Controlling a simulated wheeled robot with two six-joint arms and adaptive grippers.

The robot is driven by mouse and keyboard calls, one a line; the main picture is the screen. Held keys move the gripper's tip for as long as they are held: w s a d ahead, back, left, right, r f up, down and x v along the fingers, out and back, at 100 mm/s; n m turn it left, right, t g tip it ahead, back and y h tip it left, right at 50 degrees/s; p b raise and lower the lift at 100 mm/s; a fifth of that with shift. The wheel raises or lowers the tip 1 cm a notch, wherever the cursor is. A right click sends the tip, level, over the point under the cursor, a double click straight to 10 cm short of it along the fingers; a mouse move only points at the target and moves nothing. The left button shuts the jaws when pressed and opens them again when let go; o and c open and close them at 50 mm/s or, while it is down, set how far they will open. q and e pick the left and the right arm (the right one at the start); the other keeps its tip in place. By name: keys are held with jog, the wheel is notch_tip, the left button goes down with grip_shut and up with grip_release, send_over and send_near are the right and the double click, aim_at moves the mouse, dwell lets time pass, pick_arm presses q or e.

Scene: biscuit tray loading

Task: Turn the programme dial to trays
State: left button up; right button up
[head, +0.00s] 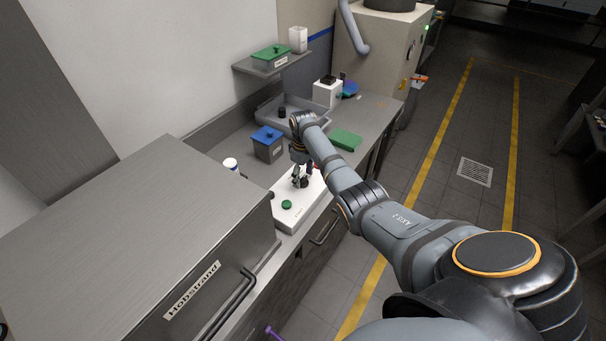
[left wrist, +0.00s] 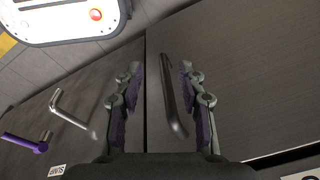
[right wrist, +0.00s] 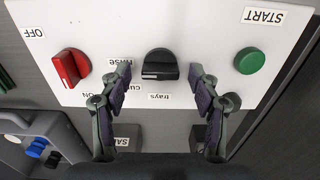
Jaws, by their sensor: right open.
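The programme dial (right wrist: 160,66) is a black knob on a white panel (right wrist: 205,30), with "trays", "cups" and "rinse" labels beside it. A white mark shows at the knob's left end in the right wrist view. My right gripper (right wrist: 160,74) is open, one finger on either side of the dial; I cannot tell whether they touch it. In the head view my right gripper (head: 301,174) is over the white box and partly hides the dial. My left gripper (left wrist: 160,72) is open in front of a dark cabinet front, with a grey bar handle (left wrist: 172,100) showing between its fingers.
On the panel, a red switch (right wrist: 70,67) with OFF and ON labels is left of the dial and a green START button (right wrist: 249,61) is right.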

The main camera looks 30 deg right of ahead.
jog(key=shift+c, duration=1.6)
jog(key=c, duration=0.8)
pick_arm(q)
jog(key=shift+s, duration=0.9)
pick_arm(e)
jog(key=shift+c, duration=0.2)
